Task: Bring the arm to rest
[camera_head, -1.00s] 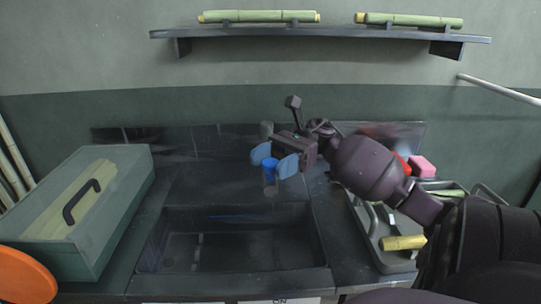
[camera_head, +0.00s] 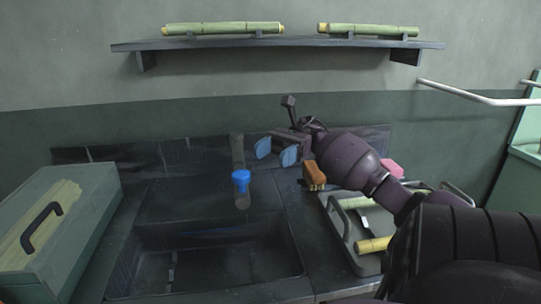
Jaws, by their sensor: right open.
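My right gripper (camera_head: 276,153) is open and empty, its two blue fingertips apart. My right arm comes in from the lower right and covers part of the counter. My left gripper is not in view.
A brown brush (camera_head: 314,173) stands right of the sink, close to my arm. A grey tray (camera_head: 345,228) holds cane pieces; a pink block (camera_head: 391,168) is behind it. A green-grey box (camera_head: 88,225) stands left. A shelf (camera_head: 280,45) with cane is above.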

